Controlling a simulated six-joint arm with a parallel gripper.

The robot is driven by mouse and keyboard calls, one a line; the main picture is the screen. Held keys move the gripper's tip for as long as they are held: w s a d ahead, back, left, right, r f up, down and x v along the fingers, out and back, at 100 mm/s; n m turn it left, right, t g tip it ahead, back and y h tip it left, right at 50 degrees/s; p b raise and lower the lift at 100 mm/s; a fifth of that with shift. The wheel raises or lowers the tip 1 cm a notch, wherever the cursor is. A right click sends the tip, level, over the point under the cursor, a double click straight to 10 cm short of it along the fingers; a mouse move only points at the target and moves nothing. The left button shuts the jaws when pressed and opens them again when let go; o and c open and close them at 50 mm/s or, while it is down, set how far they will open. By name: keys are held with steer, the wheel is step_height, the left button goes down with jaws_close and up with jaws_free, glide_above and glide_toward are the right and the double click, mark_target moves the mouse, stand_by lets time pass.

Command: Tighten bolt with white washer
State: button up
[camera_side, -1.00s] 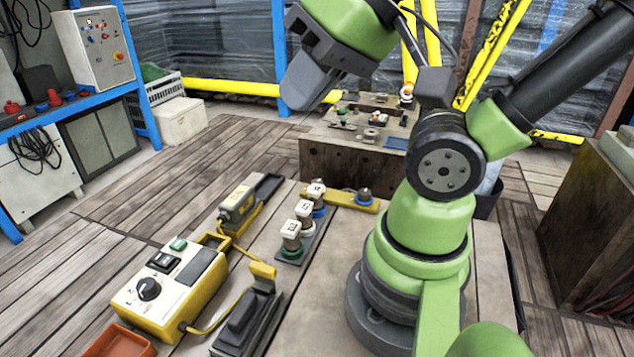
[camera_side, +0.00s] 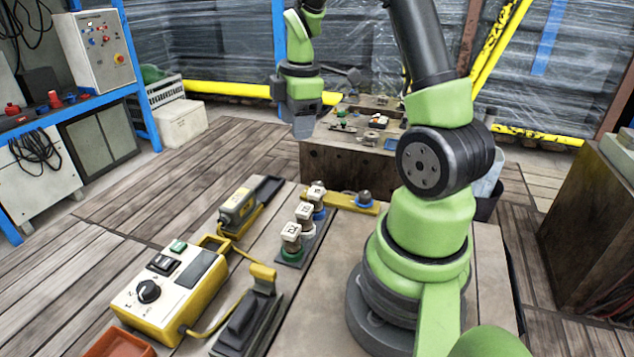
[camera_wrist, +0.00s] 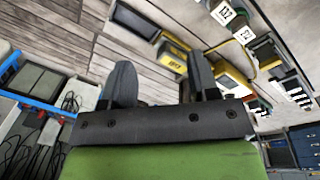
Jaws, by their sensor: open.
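My gripper (camera_side: 302,125) hangs pointing down, left of the far work block (camera_side: 345,165) in the side view. In the wrist view my gripper (camera_wrist: 161,78) has its two dark fingers apart, with nothing between them. Several small bolts and fittings stand on the block's top. One has a white part (camera_side: 381,120), but it is too small to tell whether this is a white washer. Nut-runner sockets with white numbered caps (camera_side: 291,232) stand in a row on the near table. They also show in the wrist view (camera_wrist: 225,14).
A yellow-and-white control box (camera_side: 170,290) with a cable sits on the near table (camera_side: 330,290). A yellow-grey tool (camera_side: 238,205), a yellow bar (camera_side: 340,200) and a dark sanding-block-like tool (camera_side: 245,320) lie nearby. Planked floor is open at left.

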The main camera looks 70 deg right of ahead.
mark_target(317, 184)
steer(key=d+f+n, duration=0.1)
steer(key=f, duration=0.4)
steer(key=s+d+f+n, duration=0.1)
steer(key=d+f, duration=0.1)
steer(key=f, duration=0.4)
steer(key=s+d+f+n+g, duration=0.1)
steer(key=d+f, duration=0.1)
steer(key=f, duration=0.3)
steer(key=shift+s+f+y, duration=0.1)
steer(key=shift+f+y, duration=0.2)
steer(key=shift+c, duration=0.2)
